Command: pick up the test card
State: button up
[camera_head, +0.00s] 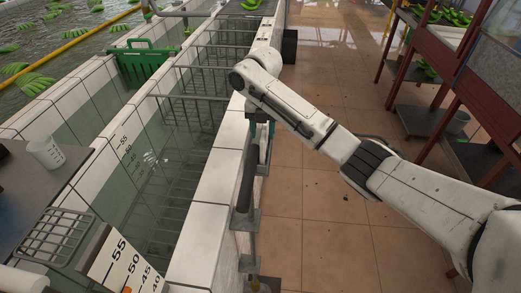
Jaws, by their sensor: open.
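A white card or board with black numbers and orange marks (125,264) leans at the bottom left, cut by the lower edge. I cannot tell for sure that it is the test card, and no other clear card shows. My gripper (262,150) hangs down from my white arm beside the outer face of the tiled tank wall, well to the right of and beyond the board. Teal parts show at its sides. It is open, and its fingertips are small and partly hard to make out.
A tiled water tank (205,220) with metal racks runs along the left. A dark pipe with brackets (243,222) lines the wall. Red-brown shelving (440,70) stands right; tiled floor lies between.

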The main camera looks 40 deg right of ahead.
aim_at(263, 146)
jog(key=shift+s+f+p, duration=0.1)
jog(key=shift+f+p, duration=0.55)
jog(key=shift+f, duration=2.65)
jog(key=shift+c, duration=0.5)
grip_shut()
